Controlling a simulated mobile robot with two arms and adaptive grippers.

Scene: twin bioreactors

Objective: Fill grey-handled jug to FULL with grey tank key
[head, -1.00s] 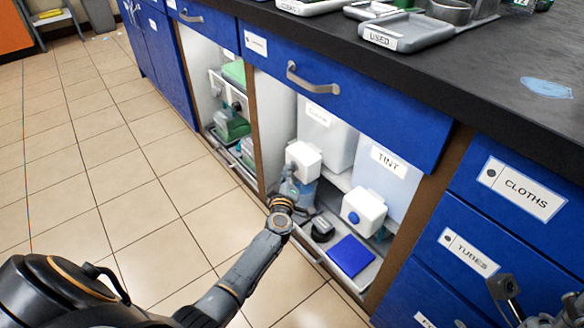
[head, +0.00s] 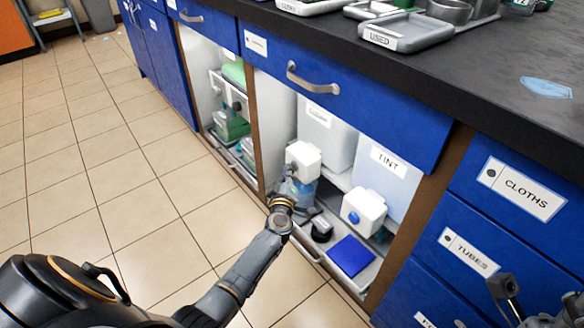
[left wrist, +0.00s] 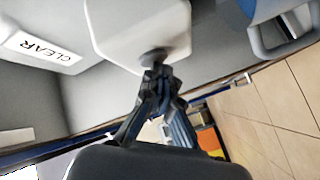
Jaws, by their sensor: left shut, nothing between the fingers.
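The clear tank (head: 325,135) stands in the open cabinet bay, with a white tap block (head: 303,157) at its front. In the left wrist view, the tap block (left wrist: 140,30) carries a dark grey key (left wrist: 153,57). My left gripper (head: 289,183) is shut and empty, its tips (left wrist: 157,75) at the key and seemingly touching it. A bluish jug (head: 304,192) stands below the tap, partly hidden by my gripper. A grey handle (left wrist: 262,45) shows in the left wrist view. The jug's liquid level cannot be read. A dark part of my right arm (head: 505,288) shows at lower right.
The tint tank (head: 395,185) with a blue-keyed tap (head: 363,211) stands to the right. A blue pad (head: 350,255) and a dark round object (head: 321,230) lie on the pull-out shelf. Another bay with green items (head: 232,125) is at left.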

